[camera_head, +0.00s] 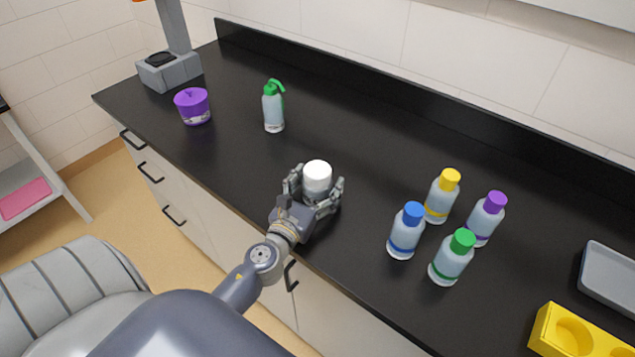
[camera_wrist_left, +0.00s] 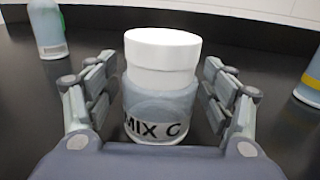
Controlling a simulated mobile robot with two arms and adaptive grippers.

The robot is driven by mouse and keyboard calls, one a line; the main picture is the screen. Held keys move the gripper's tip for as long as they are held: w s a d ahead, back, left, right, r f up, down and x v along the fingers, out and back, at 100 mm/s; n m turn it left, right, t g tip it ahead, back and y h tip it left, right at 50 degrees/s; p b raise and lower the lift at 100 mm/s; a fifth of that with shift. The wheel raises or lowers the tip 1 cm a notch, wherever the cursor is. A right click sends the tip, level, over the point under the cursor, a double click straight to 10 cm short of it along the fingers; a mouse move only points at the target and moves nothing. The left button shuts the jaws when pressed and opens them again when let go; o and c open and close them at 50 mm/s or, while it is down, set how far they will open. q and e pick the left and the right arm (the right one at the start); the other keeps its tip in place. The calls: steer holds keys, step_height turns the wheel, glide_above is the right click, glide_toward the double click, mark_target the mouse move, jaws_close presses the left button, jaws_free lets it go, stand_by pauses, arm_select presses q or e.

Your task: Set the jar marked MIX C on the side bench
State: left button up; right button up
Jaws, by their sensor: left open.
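The jar marked MIX C (camera_head: 317,178) stands upright on the black bench. It has a white lid and a pale body, and its label is readable in the left wrist view (camera_wrist_left: 160,90). My left gripper (camera_head: 316,190) is open, with one finger on each side of the jar. In the left wrist view small gaps show between the fingers (camera_wrist_left: 158,95) and the jar. My right gripper is not in view. A shelf unit with a pink item (camera_head: 24,198) stands at the far left; I cannot tell if it is the side bench.
Bottles with blue (camera_head: 405,232), green (camera_head: 452,258), yellow (camera_head: 442,196) and purple (camera_head: 486,219) caps stand to the right. A green-topped spray bottle (camera_head: 273,108) and purple pot (camera_head: 193,107) stand left. A yellow holder (camera_head: 547,328) and grey tray (camera_head: 610,275) lie at right.

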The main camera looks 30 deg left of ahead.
arm_select(q)
steer(key=shift+r, duration=0.2)
steer(key=s+b, duration=0.1)
steer(key=s, duration=0.2)
steer(key=s+d+b, duration=0.1)
steer(key=s+b, duration=0.1)
steer(key=s, duration=0.2)
steer(key=s+b, duration=0.1)
steer(key=s, duration=0.3)
steer(key=shift+d+f, duration=0.2)
steer(key=shift+d, duration=0.1)
steer(key=shift+s+r+b, duration=0.15)
steer(key=shift+s+b, duration=0.2)
steer(key=shift+s, duration=0.1)
